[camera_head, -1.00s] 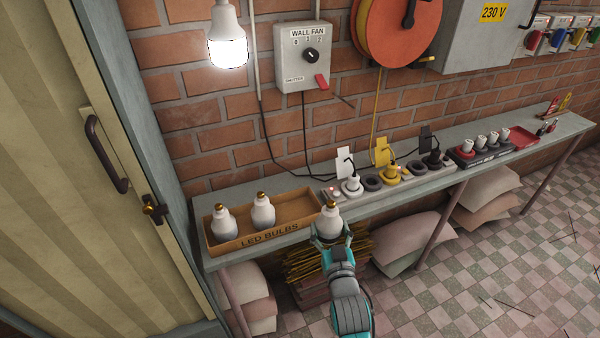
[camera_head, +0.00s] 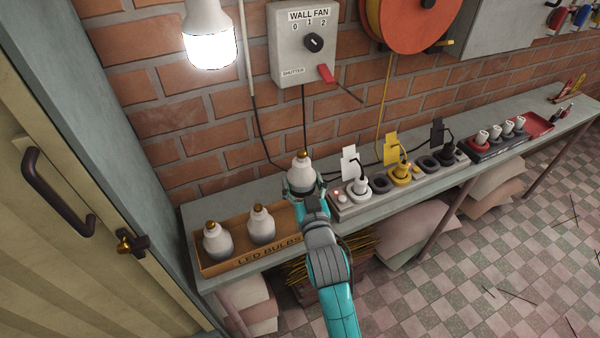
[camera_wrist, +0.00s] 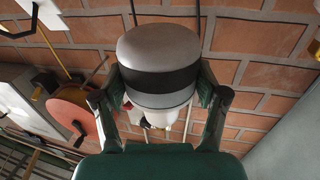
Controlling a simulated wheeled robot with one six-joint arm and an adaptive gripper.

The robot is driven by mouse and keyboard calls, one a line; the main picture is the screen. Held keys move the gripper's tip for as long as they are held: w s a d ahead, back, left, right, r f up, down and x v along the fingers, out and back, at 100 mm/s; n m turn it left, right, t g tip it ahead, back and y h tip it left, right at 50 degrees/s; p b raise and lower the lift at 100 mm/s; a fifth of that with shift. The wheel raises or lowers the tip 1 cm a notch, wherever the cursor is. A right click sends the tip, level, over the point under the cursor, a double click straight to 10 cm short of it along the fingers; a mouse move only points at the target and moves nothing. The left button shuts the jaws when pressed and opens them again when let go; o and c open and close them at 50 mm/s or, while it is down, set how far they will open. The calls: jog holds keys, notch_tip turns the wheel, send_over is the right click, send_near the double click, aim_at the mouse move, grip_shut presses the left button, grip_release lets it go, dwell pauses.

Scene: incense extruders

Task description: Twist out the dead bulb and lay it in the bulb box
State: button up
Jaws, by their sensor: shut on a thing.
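My gripper (camera_head: 301,190) is shut on a bulb (camera_head: 302,170) with a white-and-grey body and a brass cap pointing up. In the wrist view the held bulb (camera_wrist: 158,62) fills the space between the fingers, a grey rounded end with a dark band. The head view shows it in front of the brick wall, by the right end of the bulb box (camera_head: 270,258). This open brown box is marked LED BULBS. Two similar bulbs stand in its left part, one at the left (camera_head: 217,241) and one beside it (camera_head: 262,226). A lit bulb (camera_head: 211,48) hangs above. My gripper hides the box's right end.
The box stands on a grey shelf (camera_head: 366,212). A power strip (camera_head: 345,214) with white and yellow plugs lies right of my gripper. A door (camera_head: 60,215) stands at the left.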

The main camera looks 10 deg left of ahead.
jog(key=shift+f, duration=4.9)
jog(key=o, duration=1.1)
jog(key=shift+c, duration=0.2)
jog(key=shift+s, duration=0.1)
jog(key=shift+s+d, duration=0.1)
jog(key=shift+s, duration=0.1)
jog(key=v, duration=1.1)
jog(key=shift+s, duration=0.2)
jog(key=shift+d, duration=0.15)
